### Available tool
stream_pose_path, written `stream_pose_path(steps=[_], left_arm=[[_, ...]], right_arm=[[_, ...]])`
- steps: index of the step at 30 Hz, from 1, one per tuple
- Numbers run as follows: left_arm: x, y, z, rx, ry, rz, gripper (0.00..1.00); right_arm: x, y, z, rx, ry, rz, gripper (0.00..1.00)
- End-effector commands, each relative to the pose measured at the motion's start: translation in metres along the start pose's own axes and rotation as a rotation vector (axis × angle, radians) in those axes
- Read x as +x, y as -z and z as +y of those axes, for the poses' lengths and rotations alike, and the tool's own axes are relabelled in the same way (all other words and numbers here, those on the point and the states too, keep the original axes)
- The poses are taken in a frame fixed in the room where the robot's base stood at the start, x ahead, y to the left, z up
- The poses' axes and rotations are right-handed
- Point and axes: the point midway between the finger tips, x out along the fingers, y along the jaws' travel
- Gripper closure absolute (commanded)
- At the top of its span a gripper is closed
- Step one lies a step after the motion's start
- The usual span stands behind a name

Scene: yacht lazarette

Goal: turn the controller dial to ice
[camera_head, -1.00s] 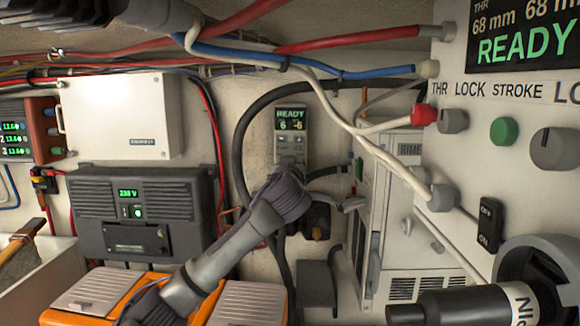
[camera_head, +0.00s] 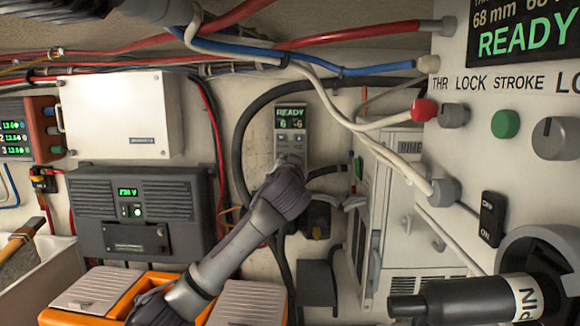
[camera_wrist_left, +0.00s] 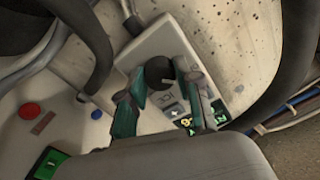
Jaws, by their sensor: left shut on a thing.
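The controller (camera_head: 291,120) is a narrow pale panel on the back wall with a small lit display reading READY, and 6 and -6 below it. In the left wrist view the controller (camera_wrist_left: 150,45) is tilted, with its black round dial (camera_wrist_left: 160,72) between my teal fingers and an ICE label beside it. My left gripper (camera_wrist_left: 161,78) is shut on the dial. In the head view my left arm reaches up from the bottom and covers the controller's lower part, hiding the dial. The dial's exact pointer direction is hard to read. My right gripper is not in view.
A thick black hose (camera_head: 241,150) curves close around the controller. A white RIME unit (camera_head: 385,220) stands to its right, and a dark 230 V box (camera_head: 145,210) to its left. A large panel (camera_head: 470,130) with knobs and cables fills the right side.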

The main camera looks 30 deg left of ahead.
Motion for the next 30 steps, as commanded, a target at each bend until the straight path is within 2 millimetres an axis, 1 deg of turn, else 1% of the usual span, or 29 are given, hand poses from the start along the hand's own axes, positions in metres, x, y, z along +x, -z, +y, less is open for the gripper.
stream_pose_path(steps=[21,30], left_arm=[[0.0001,-0.0002,-0.0001,0.681,0.000,-0.001,1.00],[-0.0001,0.0000,0.0003,0.934,-0.001,0.000,1.00]], right_arm=[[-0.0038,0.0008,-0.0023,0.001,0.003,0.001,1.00],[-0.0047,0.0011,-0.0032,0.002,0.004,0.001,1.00]])
